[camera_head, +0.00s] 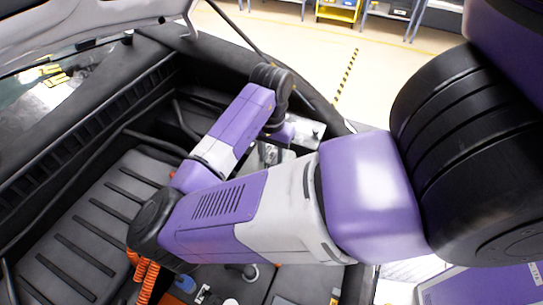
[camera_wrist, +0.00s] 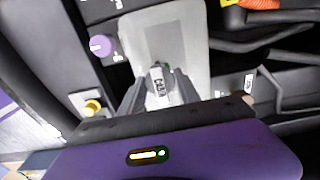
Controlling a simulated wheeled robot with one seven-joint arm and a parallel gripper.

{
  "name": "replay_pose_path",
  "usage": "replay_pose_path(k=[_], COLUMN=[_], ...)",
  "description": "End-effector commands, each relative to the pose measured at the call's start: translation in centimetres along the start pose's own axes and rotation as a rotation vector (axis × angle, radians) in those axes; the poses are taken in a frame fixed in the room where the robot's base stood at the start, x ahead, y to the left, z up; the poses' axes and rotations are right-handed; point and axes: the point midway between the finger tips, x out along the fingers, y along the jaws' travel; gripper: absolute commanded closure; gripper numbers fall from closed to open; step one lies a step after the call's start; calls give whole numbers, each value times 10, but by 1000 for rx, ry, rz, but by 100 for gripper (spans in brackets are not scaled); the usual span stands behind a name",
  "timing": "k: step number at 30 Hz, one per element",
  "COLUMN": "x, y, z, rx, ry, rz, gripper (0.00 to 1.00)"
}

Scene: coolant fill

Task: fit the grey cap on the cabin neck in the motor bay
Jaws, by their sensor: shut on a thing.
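In the wrist view my gripper (camera_wrist: 161,74) points at the pale tank (camera_wrist: 185,30) in the motor bay. Its two grey fingers are closed in on something between their tips. The held thing is mostly hidden by the fingers, and its shape as a cap cannot be made out. A white label (camera_wrist: 158,88) with dark letters, seemingly starting "CAB", shows between the fingers. The cabin neck itself is not clearly visible, so I cannot tell whether the held thing touches it. In the head view my arm covers most of this spot.
A purple cap (camera_wrist: 100,45) and a yellow cap (camera_wrist: 92,107) sit left of the tank in the wrist view. Dark hoses run at its right, with an orange cable (camera_wrist: 258,4) at the top.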

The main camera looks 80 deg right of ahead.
Motion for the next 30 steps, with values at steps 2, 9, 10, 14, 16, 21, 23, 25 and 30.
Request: replay_pose_path(k=[2,9,10,14,16,21,23,25,30], x=[2,3,3,2,2,3,3,4,3], y=[0,0,0,0,0,1,1,1,1], z=[0,1,1,1,1,1,1,1,1], rx=[17,236,255,283,282,299,343,414,541], ry=[-2,-3,-3,-3,-3,-4,-4,-5,-5], rz=[1,-1,0,1,2,2,2,3,3], gripper=[92,92,92,92,92,92,92,92,92])
